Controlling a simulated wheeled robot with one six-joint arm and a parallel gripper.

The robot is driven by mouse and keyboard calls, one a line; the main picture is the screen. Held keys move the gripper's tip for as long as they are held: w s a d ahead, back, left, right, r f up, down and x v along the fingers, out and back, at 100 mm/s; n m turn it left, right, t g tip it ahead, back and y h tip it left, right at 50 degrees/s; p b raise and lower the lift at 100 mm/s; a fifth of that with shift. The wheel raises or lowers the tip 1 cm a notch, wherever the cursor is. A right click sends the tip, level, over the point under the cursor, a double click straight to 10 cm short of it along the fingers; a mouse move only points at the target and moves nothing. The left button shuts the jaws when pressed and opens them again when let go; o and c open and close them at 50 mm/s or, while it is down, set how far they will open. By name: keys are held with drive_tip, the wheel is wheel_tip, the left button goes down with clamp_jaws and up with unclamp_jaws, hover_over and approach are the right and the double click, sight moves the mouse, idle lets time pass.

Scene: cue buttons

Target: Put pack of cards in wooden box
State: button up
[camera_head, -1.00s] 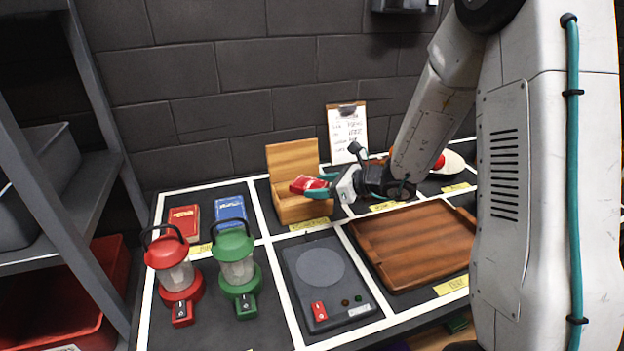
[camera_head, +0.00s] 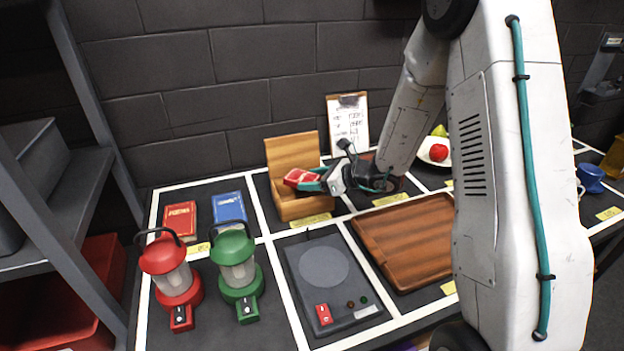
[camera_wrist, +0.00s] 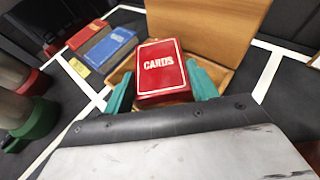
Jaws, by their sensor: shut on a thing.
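A red pack of cards (camera_head: 301,178) is held in my gripper (camera_head: 312,182) over the open wooden box (camera_head: 296,209). In the wrist view the pack (camera_wrist: 161,72) shows the word CARDS and sits between the two teal fingers of my gripper (camera_wrist: 162,88), which are shut on it. The box (camera_wrist: 222,80) lies behind and beneath the pack in that view, its lid (camera_wrist: 210,28) standing open at the back. The pack hides much of the box's inside, so I cannot tell how deep it sits relative to the rim.
A grey button device (camera_head: 318,262) and a wooden tray (camera_head: 408,240) lie in front and to the right.

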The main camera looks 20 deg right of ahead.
drive_tip(key=shift+f, duration=0.1)
drive_tip(key=shift+f, duration=0.3)
drive_tip(key=o, duration=1)
drive_tip(key=shift+a+r, duration=0.1)
drive_tip(key=shift+r, duration=0.05)
